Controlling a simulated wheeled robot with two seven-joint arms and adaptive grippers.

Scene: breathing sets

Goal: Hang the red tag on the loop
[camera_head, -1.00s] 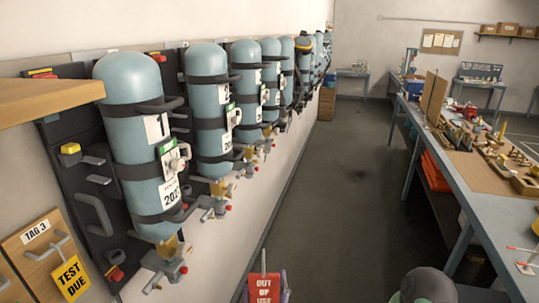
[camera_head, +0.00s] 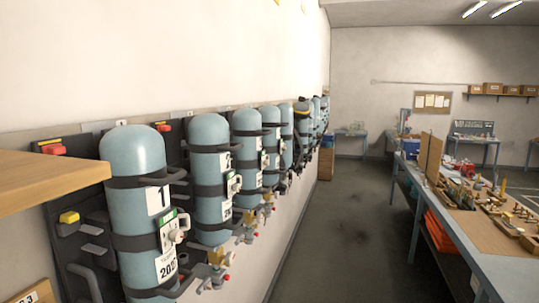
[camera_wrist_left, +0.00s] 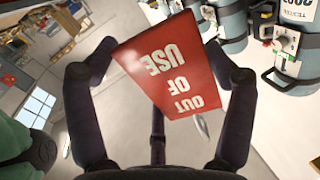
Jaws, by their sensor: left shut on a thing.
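In the left wrist view my left gripper (camera_wrist_left: 160,48) is shut on the red tag (camera_wrist_left: 178,72), which reads OUT OF USE and shows upside down and tilted between the dark fingers. The tag and my left gripper are out of the head view. A teal cylinder (camera_head: 135,155) marked 1 hangs nearest in the head view, with dark straps and a gauge unit (camera_head: 173,230). In the left wrist view cylinders stand at the upper right, with a dark curved bar (camera_wrist_left: 290,80) beside one. I cannot tell which part is the loop. My right gripper is not in view.
A row of similar cylinders (camera_head: 210,170) runs along the left wall. A wooden shelf edge (camera_head: 50,180) juts in at the left. A board corner (camera_head: 35,295) shows at the bottom left. A workbench (camera_head: 480,225) with small items stands at the right; the aisle floor (camera_head: 345,220) is clear.

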